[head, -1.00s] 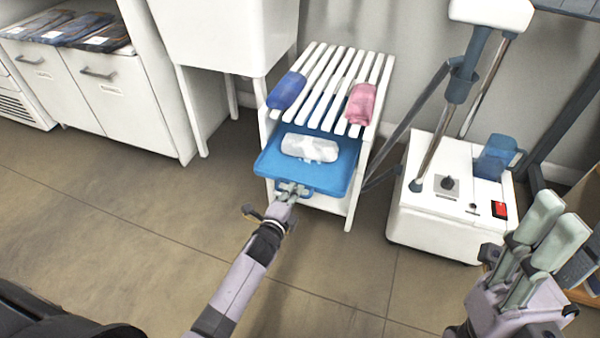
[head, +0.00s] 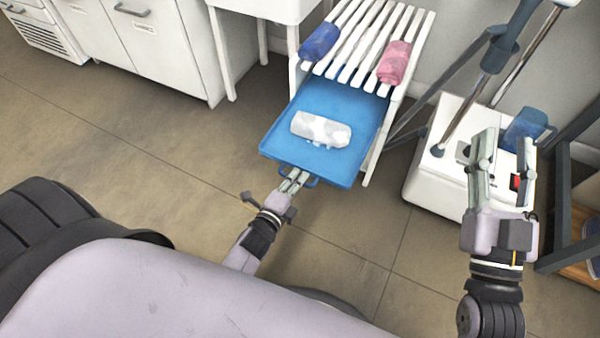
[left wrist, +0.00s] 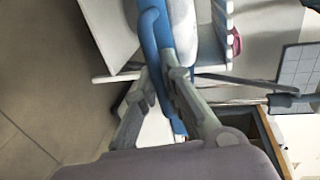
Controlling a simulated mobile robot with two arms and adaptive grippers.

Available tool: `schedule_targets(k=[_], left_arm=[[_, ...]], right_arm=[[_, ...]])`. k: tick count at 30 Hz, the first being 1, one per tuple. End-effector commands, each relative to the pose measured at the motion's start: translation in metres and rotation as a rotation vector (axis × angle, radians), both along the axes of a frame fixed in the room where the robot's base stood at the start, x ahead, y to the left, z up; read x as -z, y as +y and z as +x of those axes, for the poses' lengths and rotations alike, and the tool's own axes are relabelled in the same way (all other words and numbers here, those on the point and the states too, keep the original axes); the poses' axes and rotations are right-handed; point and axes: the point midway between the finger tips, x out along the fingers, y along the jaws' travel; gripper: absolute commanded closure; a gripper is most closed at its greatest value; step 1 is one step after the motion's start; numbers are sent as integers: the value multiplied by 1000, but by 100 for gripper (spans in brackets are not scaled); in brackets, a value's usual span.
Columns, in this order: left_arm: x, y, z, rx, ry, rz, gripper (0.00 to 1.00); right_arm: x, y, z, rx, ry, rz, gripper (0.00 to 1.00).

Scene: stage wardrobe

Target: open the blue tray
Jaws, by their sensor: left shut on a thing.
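The blue tray (head: 355,105) is slid well out of the white slatted stand (head: 372,38), with a rolled white towel (head: 320,130) lying on it. My left gripper (head: 293,180) is shut on the tray's blue front handle (head: 311,181). In the left wrist view, the left gripper's fingers (left wrist: 160,95) are at the blue handle, and the tray's blue edge (left wrist: 158,35) runs upward from there. My right gripper (head: 502,160) is raised at the right, its fingers apart and nothing between them.
A blue roll (head: 319,42) and a pink roll (head: 394,62) lie on the slats. A white steamer base (head: 432,178) with a blue jug (head: 527,128) stands to the right. White cabinets (head: 160,45) stand at the left. The floor (head: 150,140) before them is clear.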

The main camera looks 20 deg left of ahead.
Motion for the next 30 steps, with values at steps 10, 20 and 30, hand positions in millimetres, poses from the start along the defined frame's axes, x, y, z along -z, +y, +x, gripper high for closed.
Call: schedule_targets(k=[10,20,30], left_arm=[[1,0,-1,0,2,0,91],[0,0,-1,0,1,0,70],[0,0,-5,0,2,0,70]], right_arm=[[1,0,0,0,3,-1,60],[0,0,0,0,2,-1,60],[1,0,0,-1,3,-1,60]])
